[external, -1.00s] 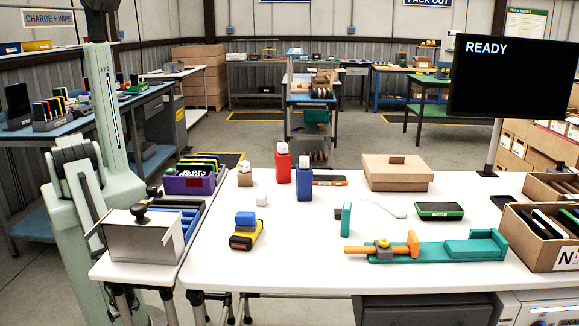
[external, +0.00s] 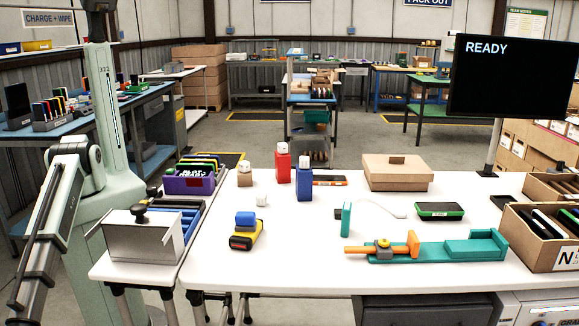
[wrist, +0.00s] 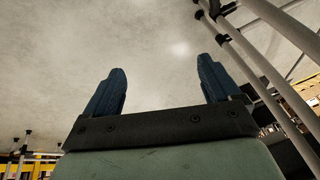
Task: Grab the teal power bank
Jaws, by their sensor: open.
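A small teal slab (external: 346,219), which looks like the teal power bank, stands upright on the white table in the external view. A dark piece sits at its left side, and a pale curved strip lies just behind it to the right. My gripper (wrist: 161,64) shows in the wrist view with its two blue fingers wide apart and nothing between them. In the external view my gripper is out of frame, with my arm reaching down at the lower left, well away from the slab.
A teal and orange clamp fixture (external: 440,250) lies just in front of the slab. A green-edged black device (external: 439,211) lies to its right. A blue bottle (external: 304,182) and a cardboard box (external: 397,173) stand behind. A stacked yellow-black item (external: 246,236) is left. Table legs (wrist: 262,65) show near my gripper.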

